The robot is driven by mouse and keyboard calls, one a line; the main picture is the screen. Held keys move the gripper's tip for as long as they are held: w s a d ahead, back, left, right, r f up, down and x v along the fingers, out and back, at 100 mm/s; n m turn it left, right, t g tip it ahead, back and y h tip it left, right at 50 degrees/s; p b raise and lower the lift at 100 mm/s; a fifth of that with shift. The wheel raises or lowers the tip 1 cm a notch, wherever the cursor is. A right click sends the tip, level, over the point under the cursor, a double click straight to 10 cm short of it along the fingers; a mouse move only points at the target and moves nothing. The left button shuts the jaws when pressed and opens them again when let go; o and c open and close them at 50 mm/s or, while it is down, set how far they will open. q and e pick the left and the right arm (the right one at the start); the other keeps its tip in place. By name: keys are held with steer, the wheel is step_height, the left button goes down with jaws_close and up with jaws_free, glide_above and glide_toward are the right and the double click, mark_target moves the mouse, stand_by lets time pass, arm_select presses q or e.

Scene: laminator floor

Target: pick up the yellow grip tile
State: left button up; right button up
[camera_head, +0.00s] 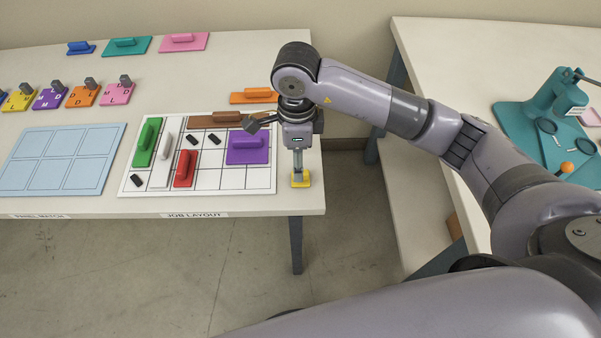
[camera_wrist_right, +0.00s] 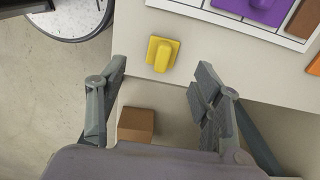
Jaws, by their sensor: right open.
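The yellow grip tile (camera_head: 305,182), a small square with a raised grip, lies near the front right corner of the left table, just right of the job layout board. It also shows in the right wrist view (camera_wrist_right: 163,52), with its grip upward. My right gripper (camera_head: 298,167) points down over the tile and hides part of it in the head view. In the wrist view my right gripper (camera_wrist_right: 161,70) is open, fingers wide apart, with nothing between them; the tile lies ahead between the fingertip lines. My left gripper is not in view.
The job layout board (camera_head: 207,182) holds purple (camera_head: 247,149), red (camera_head: 184,169), green and brown grip tiles, close left of my right gripper. An orange tile (camera_head: 253,97) lies behind. The table's front edge is near the yellow tile. A brown box (camera_wrist_right: 136,124) sits below.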

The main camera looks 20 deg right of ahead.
steer(key=shift+f, duration=0.85)
steer(key=f, duration=0.1)
steer(key=f+p, duration=0.1)
steer(key=f, duration=0.2)
steer(key=shift+w+d+f+p, duration=0.1)
steer(key=shift+d+f+p, duration=0.25)
steer(key=shift+f, duration=0.35)
steer(key=shift+c, duration=0.2)
steer(key=c, duration=1.4)
